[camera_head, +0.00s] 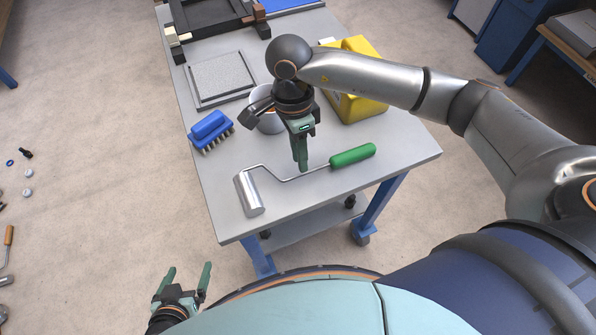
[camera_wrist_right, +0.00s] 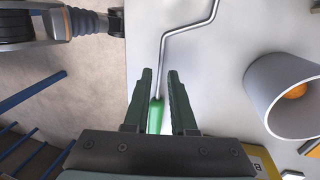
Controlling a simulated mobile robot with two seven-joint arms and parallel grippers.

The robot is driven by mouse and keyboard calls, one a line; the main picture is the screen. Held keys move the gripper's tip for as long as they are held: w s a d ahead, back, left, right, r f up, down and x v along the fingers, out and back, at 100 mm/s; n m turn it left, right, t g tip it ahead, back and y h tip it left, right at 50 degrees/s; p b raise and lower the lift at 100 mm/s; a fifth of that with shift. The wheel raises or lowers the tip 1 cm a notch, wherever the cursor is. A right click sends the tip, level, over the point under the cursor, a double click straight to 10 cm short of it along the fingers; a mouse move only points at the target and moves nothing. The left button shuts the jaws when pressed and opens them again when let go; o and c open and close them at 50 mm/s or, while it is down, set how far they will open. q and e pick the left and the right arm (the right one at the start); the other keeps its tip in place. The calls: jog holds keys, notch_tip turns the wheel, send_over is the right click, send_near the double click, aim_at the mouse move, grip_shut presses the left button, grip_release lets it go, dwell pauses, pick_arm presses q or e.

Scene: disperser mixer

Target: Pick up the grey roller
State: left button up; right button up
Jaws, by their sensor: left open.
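The grey roller (camera_head: 249,193) lies near the front edge of the table, with a bent metal rod leading to a green handle (camera_head: 352,155) on the right. In the right wrist view, the rod (camera_wrist_right: 178,35) and green handle (camera_wrist_right: 155,116) line up with the gap between my right fingers. My right gripper (camera_head: 303,168) points down over the rod near the handle's left end; its fingers are apart, and I cannot tell its exact height. My left gripper (camera_head: 187,270) is open and empty, off the table at the lower left.
A grey table (camera_head: 405,152) holds a blue brush (camera_head: 210,130), a grey cup (camera_head: 269,121) partly behind my right gripper, a yellow container (camera_head: 358,98) and a framed grey plate (camera_head: 219,80). The cup shows in the right wrist view (camera_wrist_right: 262,85) with something orange inside.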

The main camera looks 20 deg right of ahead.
aim_at(299, 174)
jog(key=f, duration=0.4)
jog(key=shift+s+a+f+p, duration=0.15)
jog(key=shift+s+f+p, duration=0.15)
jog(key=shift+s, duration=0.1)
grip_shut()
jog(key=shift+r, duration=0.1)
dwell(0.9)
